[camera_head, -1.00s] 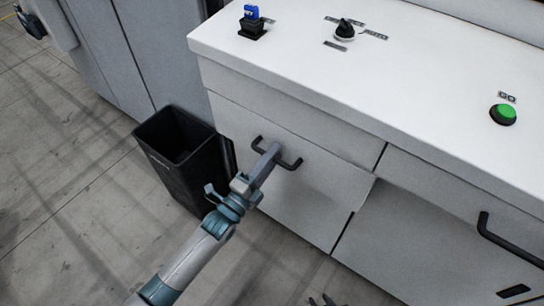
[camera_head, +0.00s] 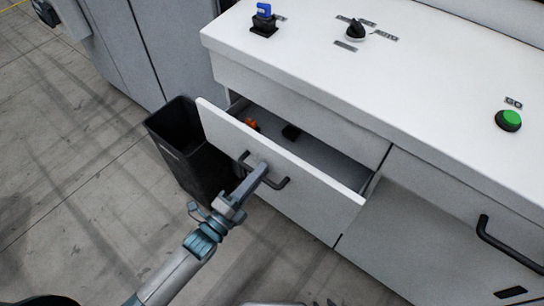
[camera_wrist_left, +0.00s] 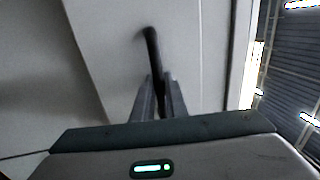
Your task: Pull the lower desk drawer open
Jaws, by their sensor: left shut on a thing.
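The desk drawer (camera_head: 320,194) is pulled partway out of the white desk, with its inside showing from above. Its dark bar handle (camera_head: 283,183) is on the front face and also shows in the left wrist view (camera_wrist_left: 151,45). My left gripper (camera_head: 261,170) is shut on the handle near its middle. In the left wrist view its two fingers (camera_wrist_left: 159,98) stand on either side of the bar. Only small slivers at the bottom edge of the head view may be my right gripper (camera_head: 329,302); its jaws cannot be made out.
An orange item (camera_head: 250,123) and a dark item (camera_head: 291,132) lie in the drawer. A black bin (camera_head: 200,165) stands close to the drawer's left end. The desk top (camera_head: 420,85) carries a blue switch, a black knob and a green button. Another handle (camera_head: 490,240) is at right.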

